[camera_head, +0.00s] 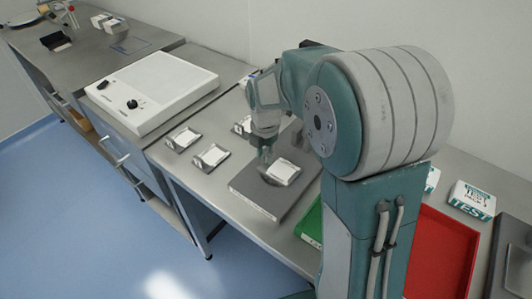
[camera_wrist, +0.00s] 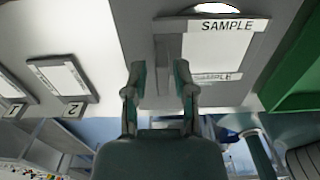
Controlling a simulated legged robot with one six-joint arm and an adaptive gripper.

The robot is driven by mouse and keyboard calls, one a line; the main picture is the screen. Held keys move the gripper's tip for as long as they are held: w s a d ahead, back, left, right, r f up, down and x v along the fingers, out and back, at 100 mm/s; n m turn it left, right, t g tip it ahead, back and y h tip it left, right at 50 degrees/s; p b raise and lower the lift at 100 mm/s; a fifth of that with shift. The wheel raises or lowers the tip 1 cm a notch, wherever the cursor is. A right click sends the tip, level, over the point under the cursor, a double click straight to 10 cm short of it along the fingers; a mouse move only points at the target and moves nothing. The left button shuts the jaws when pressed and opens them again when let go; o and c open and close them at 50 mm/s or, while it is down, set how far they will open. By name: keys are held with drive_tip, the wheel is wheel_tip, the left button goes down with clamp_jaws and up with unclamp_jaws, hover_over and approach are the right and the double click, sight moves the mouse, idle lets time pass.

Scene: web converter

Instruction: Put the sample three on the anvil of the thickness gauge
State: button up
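A white card in a grey holder lies on the dark grey plate (camera_head: 242,190) below my gripper in the head view. In the wrist view this card (camera_wrist: 205,52) bears the word SAMPLE; its number is not readable, so I cannot confirm it is sample three. My gripper (camera_head: 266,153) is at the card's left edge. In the wrist view my gripper (camera_wrist: 160,72) has its fingers apart, with a grey upright part of the holder seen between them; contact cannot be told. I cannot clearly identify the thickness gauge or its anvil.
Holders marked 1 (camera_wrist: 12,108) and 2 (camera_wrist: 66,78) stand to the left. A white device with knobs (camera_head: 155,85) is beyond them. A green tray (camera_head: 311,226), red tray (camera_head: 450,250) and TEST box (camera_head: 472,200) lie right.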

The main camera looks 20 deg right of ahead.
drive_tip(key=shift+a, duration=0.25)
drive_tip(key=shift+d+r, duration=0.25)
drive_tip(key=shift+r, duration=0.05)
wheel_tip(320, 180, up, 11)
drive_tip(key=s+r+m+t, duration=0.2)
drive_tip(key=s+m+t, duration=0.3)
drive_tip(key=s+m, duration=1.6)
drive_tip(key=m, duration=0.4)
drive_tip(key=shift+t, duration=0.3)
